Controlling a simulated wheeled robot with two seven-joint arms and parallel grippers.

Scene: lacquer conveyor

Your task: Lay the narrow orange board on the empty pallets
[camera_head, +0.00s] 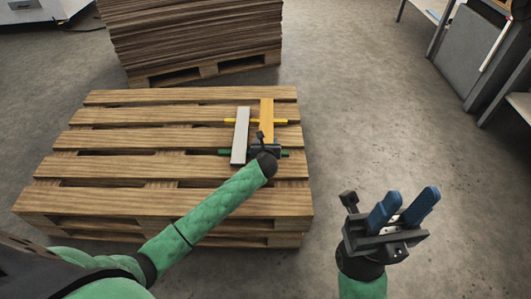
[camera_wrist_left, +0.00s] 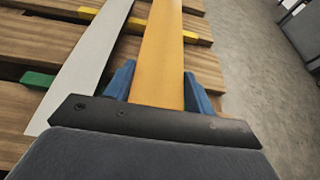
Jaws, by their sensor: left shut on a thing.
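The narrow orange board (camera_head: 266,112) is over the right part of the empty pallets (camera_head: 120,197). My left gripper (camera_head: 264,146) is shut on its near end. In the left wrist view the orange board (camera_wrist_left: 162,45) runs straight away from between the blue fingers (camera_wrist_left: 158,88). It passes over a yellow strip (camera_wrist_left: 197,39); I cannot tell whether it touches the strip. My right gripper (camera_head: 411,200) is open and empty, to the right of the pallets above the floor.
A pale grey board (camera_head: 240,137) lies just left of the orange one, across the yellow strip and a green strip (camera_head: 223,152). The left pallet slats are bare. A tall stack of brown sheets (camera_head: 195,35) on another pallet stands behind. Grey cabinets (camera_head: 470,50) are far right.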

